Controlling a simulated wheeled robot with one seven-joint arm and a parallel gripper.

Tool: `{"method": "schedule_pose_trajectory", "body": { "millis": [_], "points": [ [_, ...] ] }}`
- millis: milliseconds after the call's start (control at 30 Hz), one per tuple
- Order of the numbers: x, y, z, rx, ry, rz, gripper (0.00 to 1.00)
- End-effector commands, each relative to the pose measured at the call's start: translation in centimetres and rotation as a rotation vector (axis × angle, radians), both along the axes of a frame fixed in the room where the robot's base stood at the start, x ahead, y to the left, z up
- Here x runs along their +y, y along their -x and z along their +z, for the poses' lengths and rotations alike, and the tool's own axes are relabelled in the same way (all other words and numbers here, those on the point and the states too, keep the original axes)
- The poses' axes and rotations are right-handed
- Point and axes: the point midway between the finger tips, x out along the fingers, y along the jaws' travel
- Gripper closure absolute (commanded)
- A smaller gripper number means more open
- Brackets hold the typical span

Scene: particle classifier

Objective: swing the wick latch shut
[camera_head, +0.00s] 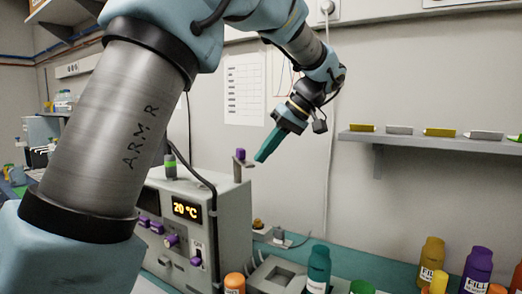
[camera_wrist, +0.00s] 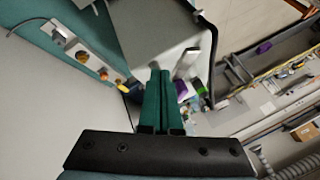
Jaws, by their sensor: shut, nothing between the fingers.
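A grey box-shaped machine (camera_head: 232,215) with a 20 °C display stands at the lower centre. A small bracket with a purple knob (camera_head: 240,155) stands up at its top right edge; it looks like the wick latch, but I cannot tell surely, nor how far it is swung. My gripper (camera_head: 259,158) has teal fingers, closed together and pointing down and left. Its tips are just right of the purple knob; I cannot tell whether they touch. In the wrist view the shut fingers (camera_wrist: 161,74) lie beside a pale flat piece (camera_wrist: 186,62) and a purple part (camera_wrist: 181,88).
A black cable runs over the machine's top. Coloured bottles, including a teal one (camera_head: 318,268) and a yellow one (camera_head: 432,262), stand on the bench at the lower right. A wall shelf (camera_head: 430,143) holds several small blocks. The space right of my gripper is free.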

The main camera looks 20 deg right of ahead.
Motion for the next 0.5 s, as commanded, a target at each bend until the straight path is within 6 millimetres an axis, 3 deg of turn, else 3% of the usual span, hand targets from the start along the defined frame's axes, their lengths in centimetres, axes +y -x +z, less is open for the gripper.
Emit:
{"method": "schedule_pose_trajectory", "body": {
  "millis": [500],
  "points": [
    [0.96,0.08,-0.06,0.001,-0.001,0.0,1.0]
  ]
}}
